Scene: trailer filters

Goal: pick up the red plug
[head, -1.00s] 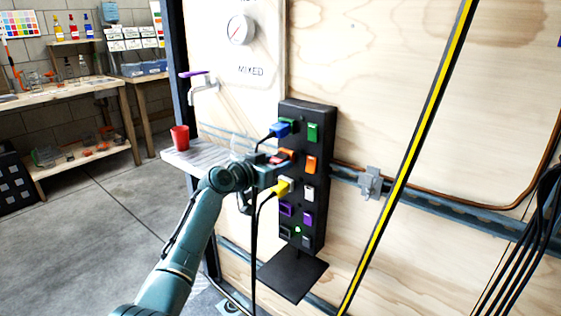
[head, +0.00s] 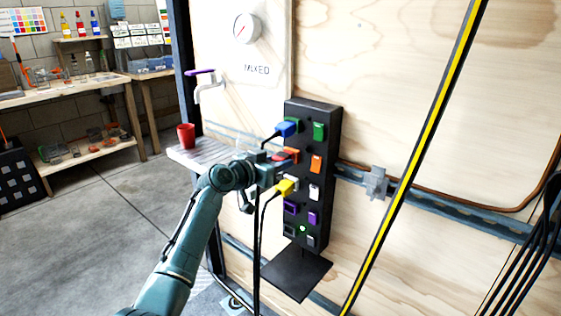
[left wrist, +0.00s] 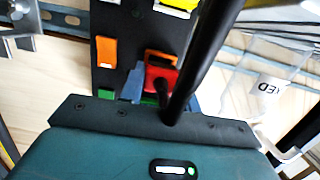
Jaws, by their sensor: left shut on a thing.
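The red plug (head: 279,156) is in front of the left orange socket (head: 291,153) on the black power strip (head: 322,110). My left gripper (head: 277,165) is shut on it. In the left wrist view the red plug (left wrist: 161,76) shows between the blue-grey fingers, with a black cable crossing in front. I cannot tell whether the plug is still in the socket or slightly out. My right gripper is not in view.
A black shelf plate (head: 296,274) juts out under the strip. A red cup (head: 186,136) stands on a small ledge at left.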

